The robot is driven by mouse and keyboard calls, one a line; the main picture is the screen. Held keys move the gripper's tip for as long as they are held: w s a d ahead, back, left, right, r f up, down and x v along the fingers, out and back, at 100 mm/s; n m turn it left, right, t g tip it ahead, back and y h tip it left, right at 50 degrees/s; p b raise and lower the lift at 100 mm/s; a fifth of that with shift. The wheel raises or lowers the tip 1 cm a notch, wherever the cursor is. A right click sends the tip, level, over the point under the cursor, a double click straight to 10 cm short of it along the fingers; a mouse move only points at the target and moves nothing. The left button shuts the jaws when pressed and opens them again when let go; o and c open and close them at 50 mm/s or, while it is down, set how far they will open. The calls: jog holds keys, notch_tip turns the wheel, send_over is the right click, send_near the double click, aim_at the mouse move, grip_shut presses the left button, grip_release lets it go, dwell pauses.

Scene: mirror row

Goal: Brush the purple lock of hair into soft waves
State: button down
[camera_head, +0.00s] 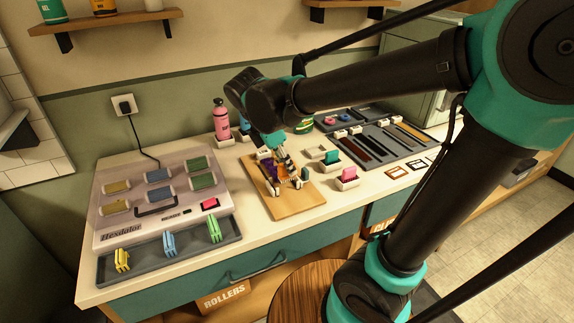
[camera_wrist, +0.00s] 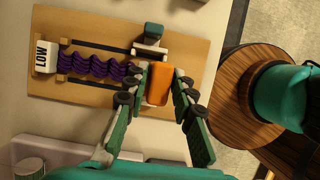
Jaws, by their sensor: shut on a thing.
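The purple lock of hair (camera_wrist: 95,66) lies along a wooden board (camera_wrist: 60,105) and shows rippled waves. Its left end sits at a white block marked LOW (camera_wrist: 46,57); its right end runs up to my gripper's left finger, which hides what lies beyond. My gripper (camera_wrist: 160,80) is shut on an orange block-like thing (camera_wrist: 158,86), seemingly the brush, over the right part of the board. Its bristles are hidden, so I cannot tell whether it touches the hair. In the head view the lock (camera_head: 269,173) is small and partly covered by my gripper (camera_head: 284,168).
A roller heater (camera_head: 155,200) and a dark tray with coloured clips (camera_head: 170,255) stand left of the board. A pink bottle (camera_head: 221,120) stands behind. White holders with a teal (camera_head: 331,158) and a pink item (camera_head: 349,174) stand right, before a dark tray of hair strands (camera_head: 372,148).

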jog(key=w+a, duration=0.1)
jog(key=w, duration=0.2)
jog(key=w+a, duration=0.2)
jog(key=w, duration=0.2)
jog(key=w+a, duration=0.1)
jog(key=w, duration=0.3)
jog(key=shift+w+a+r, duration=0.1)
jog(key=shift+w+a, duration=0.15)
jog(key=shift+a, duration=0.15)
jog(key=shift+w+a, duration=0.2)
jog(key=shift+w, duration=0.25)
jog(key=shift+f, duration=1.5)
jog(key=shift+f, duration=0.6)
jog(key=shift+s, duration=0.1)
jog(key=shift+s+d, duration=0.25)
jog(key=shift+s, duration=0.25)
jog(key=shift+s+d, duration=0.2)
jog(key=shift+s, duration=0.3)
jog(key=shift+s, duration=0.15)
jog(key=shift+s+d, duration=0.45)
jog(key=shift+s, duration=0.4)
